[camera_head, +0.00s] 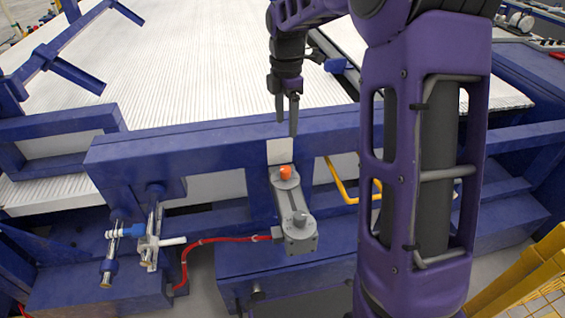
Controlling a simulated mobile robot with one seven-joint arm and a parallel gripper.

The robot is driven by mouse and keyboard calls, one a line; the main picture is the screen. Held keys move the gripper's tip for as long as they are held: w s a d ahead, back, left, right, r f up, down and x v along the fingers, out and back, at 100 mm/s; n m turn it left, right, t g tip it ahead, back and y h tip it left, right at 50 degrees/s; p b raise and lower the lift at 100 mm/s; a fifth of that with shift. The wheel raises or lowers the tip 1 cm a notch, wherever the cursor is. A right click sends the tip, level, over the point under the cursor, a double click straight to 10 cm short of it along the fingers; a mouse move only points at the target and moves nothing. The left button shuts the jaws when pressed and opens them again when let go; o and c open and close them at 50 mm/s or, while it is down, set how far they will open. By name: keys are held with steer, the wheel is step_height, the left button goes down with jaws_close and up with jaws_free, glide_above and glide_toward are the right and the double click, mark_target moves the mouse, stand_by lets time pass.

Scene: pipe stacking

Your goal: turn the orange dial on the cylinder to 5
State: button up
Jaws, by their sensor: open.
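The orange dial (285,173) sits on the upper end of the grey cylinder (292,212), which is mounted on the front of the blue frame. The number that the dial points to is too small to read. My gripper (287,122) is open and empty. Its fingers point down and appear above and behind the dial in the picture, apart from it. A grey knob (300,218) is on the cylinder's near end.
A blue beam (200,150) runs across behind the cylinder, with a white ribbed surface (200,60) beyond it. A red hose (210,240) joins the cylinder's lower left. A yellow bar (345,192) is at its right. My purple arm fills the right middle.

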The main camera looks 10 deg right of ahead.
mark_target(286, 168)
step_height(286, 168, down, 16)
steer(key=shift+r+b, duration=0.25)
steer(key=shift+b, duration=1)
jaws_close()
